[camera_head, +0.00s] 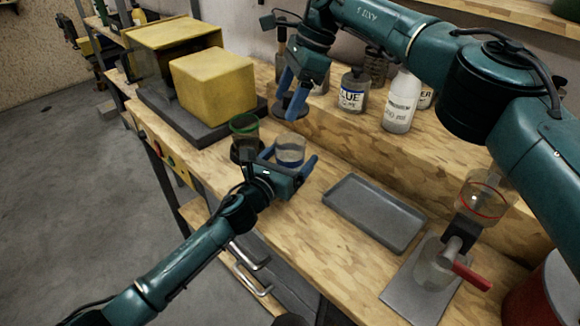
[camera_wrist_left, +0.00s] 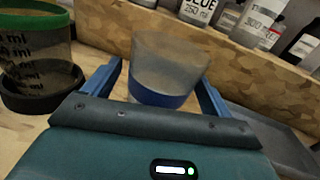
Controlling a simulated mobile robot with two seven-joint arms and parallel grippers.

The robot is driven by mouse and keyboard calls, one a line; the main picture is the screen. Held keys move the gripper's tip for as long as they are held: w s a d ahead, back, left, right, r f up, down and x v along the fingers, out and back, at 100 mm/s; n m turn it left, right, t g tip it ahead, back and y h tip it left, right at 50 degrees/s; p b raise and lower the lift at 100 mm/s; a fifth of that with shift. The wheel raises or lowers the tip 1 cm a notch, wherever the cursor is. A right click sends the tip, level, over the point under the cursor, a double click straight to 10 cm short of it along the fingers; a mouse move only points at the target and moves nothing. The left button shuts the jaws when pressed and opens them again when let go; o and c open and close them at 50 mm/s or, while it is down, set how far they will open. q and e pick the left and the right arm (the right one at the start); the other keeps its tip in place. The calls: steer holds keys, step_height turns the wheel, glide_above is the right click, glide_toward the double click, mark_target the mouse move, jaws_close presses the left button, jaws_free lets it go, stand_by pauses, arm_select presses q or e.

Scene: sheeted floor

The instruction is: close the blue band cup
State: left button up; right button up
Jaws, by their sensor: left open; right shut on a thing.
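The blue band cup (camera_head: 290,150) is clear with a blue band and stands upright on the bench. It also shows in the left wrist view (camera_wrist_left: 165,75), with no lid visible on its top. My left gripper (camera_head: 289,163) is open, with one blue finger on each side of the cup; I cannot tell whether they touch it. My right gripper (camera_head: 293,92) points down above and behind the cup. It is shut on a dark round lid (camera_head: 289,108), apart from the cup.
A green band cup (camera_head: 244,129) stands on a dark round base, left of the blue one. A yellow box (camera_head: 213,84) is behind it. Bottles (camera_head: 401,101) line the raised shelf. A grey tray (camera_head: 374,212) and a stand with a red band cup (camera_head: 484,200) are at right.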

arm_select(q)
steer(key=shift+c, duration=0.3)
steer(key=c, duration=1.4)
arm_select(e)
steer(key=shift+f, duration=2.5)
